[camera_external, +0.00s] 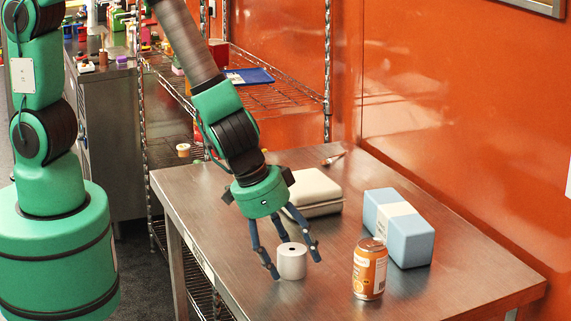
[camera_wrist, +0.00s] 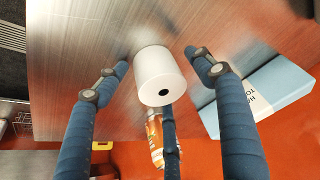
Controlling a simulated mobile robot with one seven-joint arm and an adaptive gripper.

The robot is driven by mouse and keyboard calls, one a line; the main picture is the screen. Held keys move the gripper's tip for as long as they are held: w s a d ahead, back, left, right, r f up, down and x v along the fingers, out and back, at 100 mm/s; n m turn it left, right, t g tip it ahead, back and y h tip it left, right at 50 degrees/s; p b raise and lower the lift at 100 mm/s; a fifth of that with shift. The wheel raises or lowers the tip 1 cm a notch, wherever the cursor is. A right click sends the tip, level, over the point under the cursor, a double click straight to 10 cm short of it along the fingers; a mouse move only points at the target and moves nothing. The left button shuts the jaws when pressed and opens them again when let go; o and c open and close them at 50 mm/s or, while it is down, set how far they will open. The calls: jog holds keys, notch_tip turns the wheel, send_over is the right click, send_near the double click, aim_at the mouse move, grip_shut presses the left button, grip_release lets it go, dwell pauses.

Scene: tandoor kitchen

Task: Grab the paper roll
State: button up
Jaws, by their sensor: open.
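The paper roll (camera_external: 292,262) is a small white cylinder standing upright on the metal table, with a dark hole in its top. In the wrist view the roll (camera_wrist: 160,76) sits in the middle, between the fingers. My gripper (camera_external: 287,252) is open, with its blue fingers spread around the roll and pointing down. In the wrist view two fingers of my gripper (camera_wrist: 160,70) are left and right of the roll, and a third shows below it. Gaps show between the side fingers and the roll; whether the third finger touches it I cannot tell.
An orange can (camera_external: 370,270) stands to the right of the roll. A blue and white box (camera_external: 398,226) lies behind the can. A beige case (camera_external: 314,190) lies behind my gripper. The metal table (camera_external: 205,205) is bare at its left. A wire shelf (camera_external: 285,94) stands behind it.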

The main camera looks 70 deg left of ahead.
aim_at(294, 249)
jog(key=c, duration=1.2)
jog(key=shift+o, duration=0.2)
jog(key=shift+r, duration=0.15)
jog(key=shift+r+p, duration=0.7)
jog(key=shift+r, duration=0.8)
jog(key=shift+s+a+r, duration=0.1)
jog(key=shift+s+r, duration=0.1)
jog(key=s+a, duration=0.3)
jog(key=s, duration=0.1)
jog(key=s+a+r, duration=0.1)
jog(key=s+a, duration=0.2)
jog(key=s, duration=0.1)
jog(key=s+a+b, duration=0.1)
jog(key=s+a, duration=0.2)
jog(key=s, duration=0.1)
jog(key=shift+s+a+r, duration=0.1)
jog(key=shift+s+r, duration=0.05)
jog(key=shift+s, duration=0.1)
